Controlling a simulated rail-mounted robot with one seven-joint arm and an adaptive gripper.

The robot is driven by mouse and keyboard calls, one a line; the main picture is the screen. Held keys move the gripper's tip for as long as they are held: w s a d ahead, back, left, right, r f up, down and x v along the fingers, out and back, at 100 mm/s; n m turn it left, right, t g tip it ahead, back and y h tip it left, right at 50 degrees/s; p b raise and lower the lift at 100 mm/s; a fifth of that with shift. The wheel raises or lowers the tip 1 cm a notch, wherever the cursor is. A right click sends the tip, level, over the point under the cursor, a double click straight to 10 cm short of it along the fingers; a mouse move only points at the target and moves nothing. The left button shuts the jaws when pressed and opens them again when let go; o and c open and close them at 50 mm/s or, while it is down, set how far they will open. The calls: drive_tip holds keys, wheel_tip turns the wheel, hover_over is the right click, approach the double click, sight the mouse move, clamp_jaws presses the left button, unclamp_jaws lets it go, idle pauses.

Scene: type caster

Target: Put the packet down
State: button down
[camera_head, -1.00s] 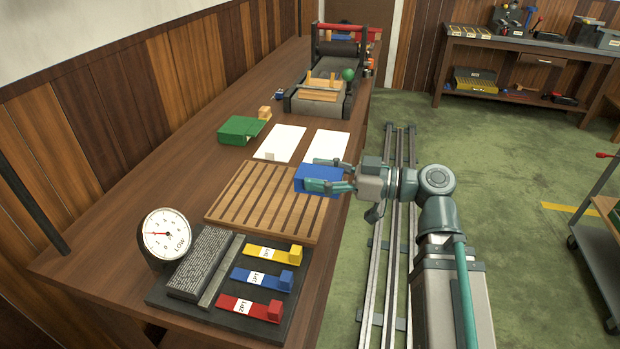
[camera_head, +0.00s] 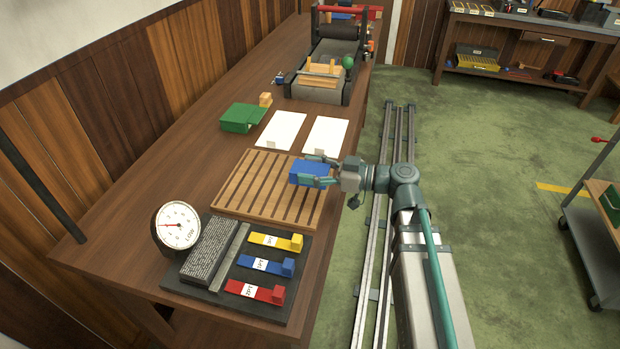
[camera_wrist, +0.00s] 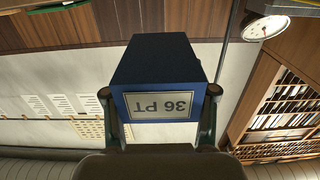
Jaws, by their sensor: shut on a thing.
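The packet (camera_head: 307,174) is a blue block held in my gripper (camera_head: 322,171). In the wrist view the packet (camera_wrist: 158,75) carries a white label reading "36 PT", which appears upside down. My gripper (camera_wrist: 160,112) is shut on it, with one finger on each side. In the head view the packet is over the right part of the slatted wooden rack (camera_head: 250,180). I cannot tell whether the packet touches the slats or hangs above them.
Two white sheets (camera_head: 281,129) lie behind the rack, with a green box (camera_head: 242,117) to their left. In front are a dial gauge (camera_head: 177,226) and a dark tray (camera_head: 225,291) with yellow, blue and red pieces. A roller press (camera_head: 325,75) stands farther back.

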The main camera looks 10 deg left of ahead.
drive_tip(key=shift+w+a+f, duration=0.1)
drive_tip(key=shift+w+f, duration=0.05)
drive_tip(key=shift+w, duration=0.05)
wheel_tip(320, 180, down, 2)
drive_tip(key=shift+w+f, duration=0.15)
drive_tip(key=shift+f, duration=0.05)
drive_tip(key=shift+f+p, duration=0.3)
drive_tip(key=shift+f, duration=0.3)
drive_tip(key=shift+f, duration=0.15)
drive_tip(key=shift+c, duration=1.7)
unclamp_jaws()
